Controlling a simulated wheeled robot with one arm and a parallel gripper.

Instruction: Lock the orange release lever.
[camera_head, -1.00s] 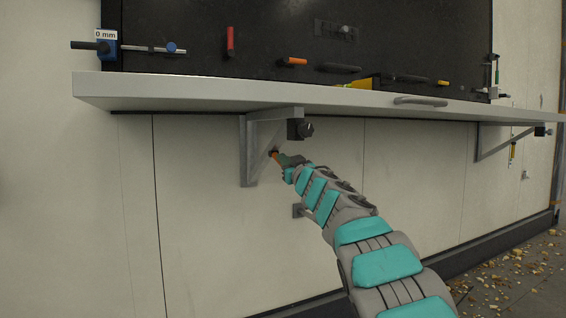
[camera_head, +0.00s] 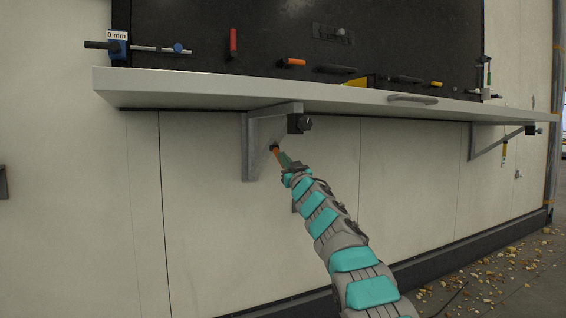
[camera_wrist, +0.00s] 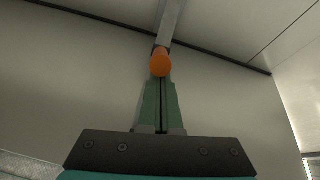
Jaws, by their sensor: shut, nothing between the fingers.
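The orange release lever (camera_head: 275,150) is on the left bracket under the shelf, against the bracket's grey side plate. In the wrist view its rounded orange end (camera_wrist: 161,62) shows just beyond my fingertips, in front of a grey metal bar. My gripper (camera_head: 284,160) is below and to the right of the lever in the head view. In the wrist view its green fingers (camera_wrist: 161,84) are together and empty, with the tips at the lever's end. I cannot tell whether they touch it. The lever's pivot is hidden.
The pale shelf (camera_head: 200,86) runs above my arm. A black knob (camera_head: 299,123) sits on the left bracket (camera_head: 247,150), close above my gripper. A second bracket (camera_head: 496,143) stands to the right. The pale wall is close behind; tools hang on the dark board (camera_head: 290,35).

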